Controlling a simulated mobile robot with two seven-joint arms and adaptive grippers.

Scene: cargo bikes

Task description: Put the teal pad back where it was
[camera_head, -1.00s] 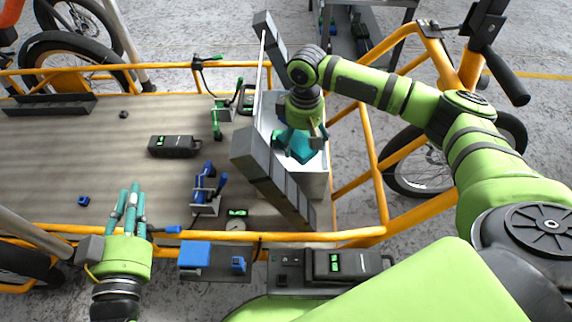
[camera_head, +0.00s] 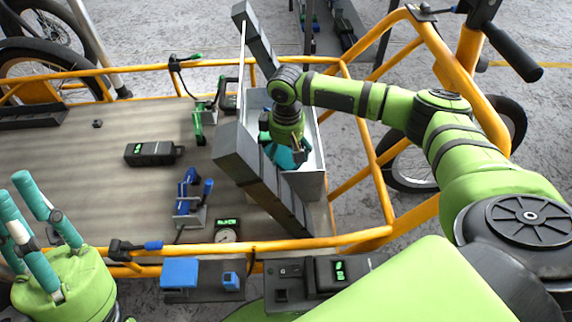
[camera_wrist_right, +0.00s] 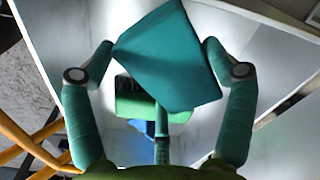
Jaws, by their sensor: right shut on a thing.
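The teal pad (camera_head: 285,157) is a flat, four-sided piece inside the white open box (camera_head: 304,187) at the right end of the cargo bed. My right gripper (camera_head: 287,148) points down into this box and is shut on the pad. In the right wrist view, the pad (camera_wrist_right: 172,55) sits tilted between the two side fingers of my right gripper (camera_wrist_right: 158,49). White box walls show around it.
A dark grey segmented bar (camera_head: 262,182) stands along the box's left side. Orange frame rails (camera_head: 335,240) border the bed. A black device (camera_head: 153,153), a blue clamp (camera_head: 187,190) and a green clamp (camera_head: 198,123) are on the bed. The bed's left middle is clear.

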